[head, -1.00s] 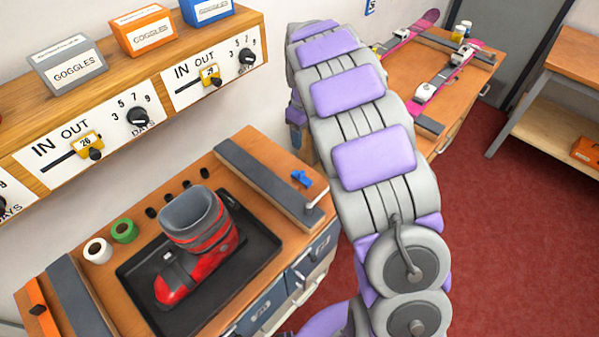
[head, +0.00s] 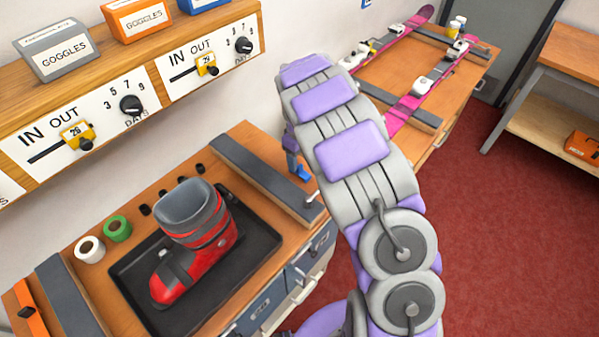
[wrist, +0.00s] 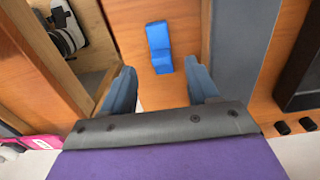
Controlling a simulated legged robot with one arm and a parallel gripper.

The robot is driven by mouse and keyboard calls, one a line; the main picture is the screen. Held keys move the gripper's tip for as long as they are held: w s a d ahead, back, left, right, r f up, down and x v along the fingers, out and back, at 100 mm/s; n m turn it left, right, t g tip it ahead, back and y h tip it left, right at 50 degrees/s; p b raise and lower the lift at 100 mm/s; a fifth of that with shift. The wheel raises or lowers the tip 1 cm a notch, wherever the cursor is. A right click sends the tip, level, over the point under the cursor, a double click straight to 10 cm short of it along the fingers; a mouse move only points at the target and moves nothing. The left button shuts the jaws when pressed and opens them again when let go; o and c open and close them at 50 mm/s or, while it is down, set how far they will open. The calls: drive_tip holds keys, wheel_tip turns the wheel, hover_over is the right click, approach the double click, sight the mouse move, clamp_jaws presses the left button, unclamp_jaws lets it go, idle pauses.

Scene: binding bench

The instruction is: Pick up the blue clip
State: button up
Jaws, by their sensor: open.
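The blue clip (wrist: 159,47) lies on the wooden bench top in the wrist view, just beyond and between my fingertips. My gripper (wrist: 161,76) is open and empty, with one finger on each side of the clip's line and no visible contact. In the head view, the clip (head: 303,173) shows near the bench's right end, partly covered by my gripper (head: 292,152). The height of the fingers above the bench is hard to tell.
A grey strip (head: 265,180) runs beside the clip. A black tray (head: 262,240) holds a red boot (head: 190,245). White (head: 89,249) and green (head: 117,229) rolls stand at left. A second bench (head: 460,70) with pink skis is behind my arm.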

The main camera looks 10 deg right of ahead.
sight(300, 165)
drive_tip(key=f, duration=0.2)
drive_tip(key=f+b, duration=0.1)
drive_tip(key=f, duration=0.1)
drive_tip(key=shift+s+a, duration=0.15)
drive_tip(key=shift+a, duration=0.05)
drive_tip(key=shift+d+f, duration=0.3)
drive_tip(key=shift+f, duration=0.1)
drive_tip(key=shift+d+r, duration=0.1)
drive_tip(key=shift+a, duration=0.35)
drive_tip(key=c, duration=0.8)
drive_tip(key=shift+d, duration=0.2)
clamp_jaws()
